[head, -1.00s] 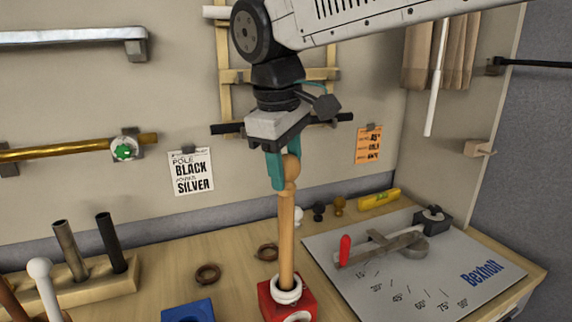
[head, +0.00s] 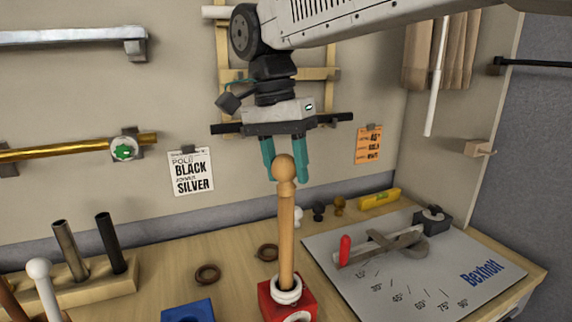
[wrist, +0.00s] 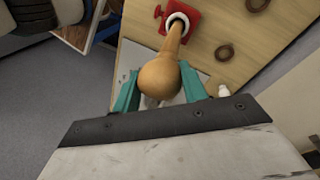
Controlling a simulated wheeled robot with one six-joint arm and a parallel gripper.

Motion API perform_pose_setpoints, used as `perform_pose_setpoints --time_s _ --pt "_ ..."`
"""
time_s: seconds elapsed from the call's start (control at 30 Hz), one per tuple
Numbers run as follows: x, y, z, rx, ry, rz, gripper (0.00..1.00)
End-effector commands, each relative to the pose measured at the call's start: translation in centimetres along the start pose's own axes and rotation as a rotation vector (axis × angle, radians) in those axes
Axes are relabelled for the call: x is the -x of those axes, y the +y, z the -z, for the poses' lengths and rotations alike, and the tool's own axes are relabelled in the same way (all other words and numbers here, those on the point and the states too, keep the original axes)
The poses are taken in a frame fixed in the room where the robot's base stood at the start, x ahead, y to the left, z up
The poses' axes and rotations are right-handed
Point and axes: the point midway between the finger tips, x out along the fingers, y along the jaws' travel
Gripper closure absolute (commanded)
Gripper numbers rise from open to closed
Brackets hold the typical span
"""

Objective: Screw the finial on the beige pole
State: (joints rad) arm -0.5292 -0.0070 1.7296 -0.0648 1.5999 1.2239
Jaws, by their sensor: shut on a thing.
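The beige pole (head: 286,240) stands upright in a red clamp block (head: 268,298) on the bench. The finial (head: 284,168), a wooden ball with a collar of a like colour, sits at the pole's top end, in line with it. I cannot tell how tightly the joint is seated. My gripper (head: 285,172) points down from above, its teal fingers on either side of the finial and shut on it. In the wrist view the finial (wrist: 160,80) is between the fingers, with the pole (wrist: 175,40) running away to the red block (wrist: 192,18).
A grey angle board (head: 440,285) with a red-handled tool lies at right. Small finials (head: 319,211) and a yellow level (head: 379,199) stand behind. A rack (head: 95,284) holds dark tubes.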

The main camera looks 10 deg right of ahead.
Motion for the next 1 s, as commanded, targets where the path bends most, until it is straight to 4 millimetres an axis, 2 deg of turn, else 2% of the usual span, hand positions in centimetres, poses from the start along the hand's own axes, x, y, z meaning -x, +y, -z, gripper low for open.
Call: perform_pose_setpoints --time_s 0.3,0.43,0.57,0.77,0.8,0.87,0.9,1.0 --pt "0.04 0.08 -0.01 -0.538 -0.106 0.000 0.77" --pt "0.07 0.07 -0.01 -0.726 -0.142 0.001 0.77" --pt "0.10 0.04 -0.06 -0.817 -0.160 0.002 0.77" --pt "0.13 0.02 -0.09 -0.826 -0.162 0.003 0.77" --pt "0.13 0.02 -0.09 -0.826 -0.162 0.003 0.55" --pt "0.13 0.02 -0.09 -0.825 -0.161 0.003 0.38" --pt "0.12 0.02 -0.08 -0.825 -0.161 0.003 0.32" --pt "0.08 0.02 -0.06 -0.825 -0.161 0.002 0.32"
